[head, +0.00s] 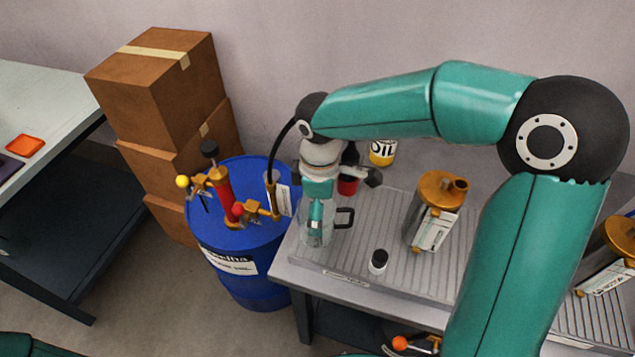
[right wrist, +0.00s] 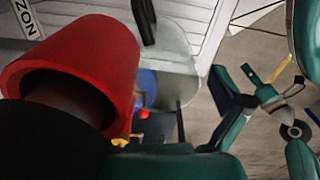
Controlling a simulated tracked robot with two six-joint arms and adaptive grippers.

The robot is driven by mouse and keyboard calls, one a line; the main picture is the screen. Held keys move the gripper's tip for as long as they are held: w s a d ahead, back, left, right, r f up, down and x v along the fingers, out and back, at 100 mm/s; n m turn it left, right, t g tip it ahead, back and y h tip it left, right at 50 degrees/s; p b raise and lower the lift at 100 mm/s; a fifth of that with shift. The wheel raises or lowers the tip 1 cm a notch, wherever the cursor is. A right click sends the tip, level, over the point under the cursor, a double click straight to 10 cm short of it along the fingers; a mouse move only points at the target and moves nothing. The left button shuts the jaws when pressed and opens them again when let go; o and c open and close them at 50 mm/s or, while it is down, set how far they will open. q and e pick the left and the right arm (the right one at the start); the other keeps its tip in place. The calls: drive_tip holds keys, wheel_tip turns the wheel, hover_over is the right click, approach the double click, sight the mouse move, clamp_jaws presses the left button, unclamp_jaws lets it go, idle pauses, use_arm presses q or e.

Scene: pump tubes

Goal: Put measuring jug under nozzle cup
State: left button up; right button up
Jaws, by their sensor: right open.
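The measuring jug (head: 318,232), clear with a black handle, stands upright at the left end of the ridged grey table. It also shows in the right wrist view (right wrist: 178,62), partly covered by the red bottle. My right gripper (head: 318,205) is open and points down over the jug; its fingers overlap the jug, and I cannot tell whether they touch it. A grey cup with a white label (head: 282,198), apparently the nozzle cup, is beside the blue drum's pump, left of the jug. A black hose runs down to it. My left gripper is not in view.
The blue drum (head: 243,285) with its red and brass pump (head: 225,188) stands left of the table (head: 375,283). A red and black bottle (right wrist: 105,50) and an oil can (head: 383,152) are behind the jug.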

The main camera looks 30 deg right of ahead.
wheel_tip(320, 180, up, 9)
drive_tip(key=shift+p, duration=0.35)
idle(0.3)
